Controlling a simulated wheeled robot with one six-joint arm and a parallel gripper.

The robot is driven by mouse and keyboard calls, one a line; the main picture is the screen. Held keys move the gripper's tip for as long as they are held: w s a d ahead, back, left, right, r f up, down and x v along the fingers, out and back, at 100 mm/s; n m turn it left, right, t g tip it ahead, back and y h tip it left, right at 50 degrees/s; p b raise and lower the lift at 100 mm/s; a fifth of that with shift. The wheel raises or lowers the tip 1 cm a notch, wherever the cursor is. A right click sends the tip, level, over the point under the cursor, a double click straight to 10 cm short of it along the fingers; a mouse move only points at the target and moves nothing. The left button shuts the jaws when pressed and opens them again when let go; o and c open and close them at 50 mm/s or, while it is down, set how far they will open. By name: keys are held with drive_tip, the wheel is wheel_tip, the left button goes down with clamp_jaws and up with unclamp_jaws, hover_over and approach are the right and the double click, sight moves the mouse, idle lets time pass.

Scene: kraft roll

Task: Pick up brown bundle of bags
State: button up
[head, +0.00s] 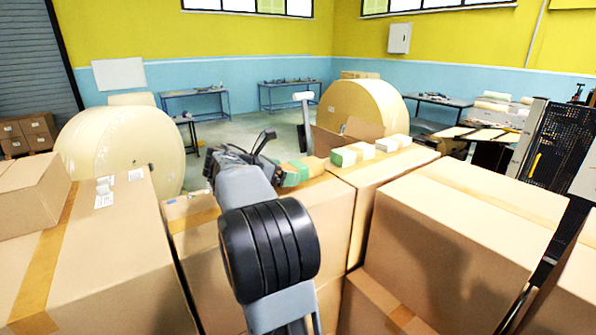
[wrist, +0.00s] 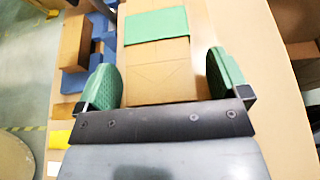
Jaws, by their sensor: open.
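The brown bundle of bags (wrist: 150,75) has a green band (wrist: 157,25) across it in the wrist view. It lies flat on a cardboard box top. My gripper (wrist: 163,68) is open, with one green-padded finger left of the bundle and one right of it. The fingers appear apart from its sides; I cannot tell how high they are above the box. In the head view my gripper (head: 262,150) hangs over the middle boxes, and brown and green bundles (head: 296,173) show just right of it, partly hidden by the arm.
White-and-green packs (head: 350,154) stand on the box right of the arm. Large cardboard boxes (head: 460,215) fill the foreground. Two big paper rolls, left (head: 120,150) and back right (head: 362,105), stand behind. Blue and brown items (wrist: 75,45) lie left in the wrist view.

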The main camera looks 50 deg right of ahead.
drive_tip(key=c, duration=1.1)
wheel_tip(320, 180, up, 10)
drive_tip(key=shift+r, duration=0.1)
idle(0.3)
wheel_tip(320, 180, down, 10)
drive_tip(key=shift+f, duration=0.15)
drive_tip(key=b+v, duration=0.1)
drive_tip(key=v, duration=0.4)
drive_tip(key=shift+d, duration=0.1)
drive_tip(key=shift+c, duration=0.3)
drive_tip(key=shift+b+v, duration=0.3)
drive_tip(key=shift+v, duration=0.45)
drive_tip(key=shift+d, duration=0.1)
